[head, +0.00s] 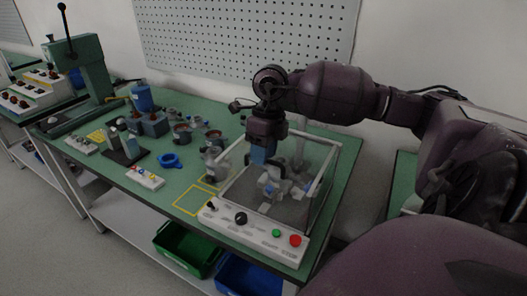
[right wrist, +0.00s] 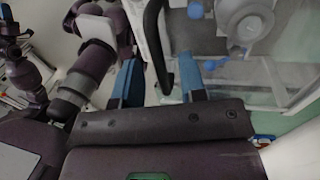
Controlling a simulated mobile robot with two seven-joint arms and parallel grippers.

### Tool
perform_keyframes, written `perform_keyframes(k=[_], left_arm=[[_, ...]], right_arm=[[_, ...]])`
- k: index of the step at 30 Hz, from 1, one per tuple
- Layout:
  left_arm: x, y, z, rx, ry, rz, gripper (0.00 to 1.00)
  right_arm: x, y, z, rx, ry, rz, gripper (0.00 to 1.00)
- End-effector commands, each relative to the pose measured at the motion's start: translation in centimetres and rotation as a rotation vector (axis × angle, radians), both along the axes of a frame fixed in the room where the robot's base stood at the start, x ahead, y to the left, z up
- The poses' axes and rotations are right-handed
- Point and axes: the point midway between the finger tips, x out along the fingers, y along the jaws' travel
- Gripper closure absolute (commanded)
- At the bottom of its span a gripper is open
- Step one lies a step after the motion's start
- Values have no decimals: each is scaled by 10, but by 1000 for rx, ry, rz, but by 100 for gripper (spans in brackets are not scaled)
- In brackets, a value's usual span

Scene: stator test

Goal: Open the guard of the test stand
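The test stand (head: 252,232) is at the right end of the green table in the head view, with a knob and green and red buttons on its white front panel. Its clear guard (head: 318,178) has pale edges and stands around a grey and blue fixture (head: 272,188); I cannot tell for sure whether it is fully down. My right gripper (head: 262,157) points down at the guard's left side. In the right wrist view its two blue fingers (right wrist: 160,84) are apart, with a dark curved bar (right wrist: 159,45), probably a handle, between them. Contact is unclear.
A blue ring (head: 169,160), grey and blue motor parts (head: 183,132) and a small stand (head: 124,146) lie left of the test stand. A green press (head: 78,72) stands far left. Green (head: 186,247) and blue (head: 248,275) bins sit below. A pegboard (head: 245,32) is behind.

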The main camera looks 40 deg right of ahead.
Motion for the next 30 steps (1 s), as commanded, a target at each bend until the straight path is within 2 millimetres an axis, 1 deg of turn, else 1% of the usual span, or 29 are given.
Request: perform_keyframes(k=[5, 8, 13, 23, 26, 30], left_arm=[[-2, 0, -1, 1, 4, 1, 66], [-4, 1, -2, 0, 7, 2, 66], [-7, 1, -3, 0, 14, 4, 66], [-9, 2, -4, 1, 18, 5, 66], [-9, 2, -3, 1, 16, 5, 66], [-7, 2, 2, 2, 10, 5, 66]], right_arm=[[0, 0, 0, 0, 0, 0, 62], [0, 0, 0, 0, 0, 0, 74], [0, 0, 0, 0, 0, 0, 100], [0, 0, 1, 3, 0, 0, 100], [1, 1, 4, 15, 2, 0, 100], [2, 5, 14, 55, 12, -1, 100]])
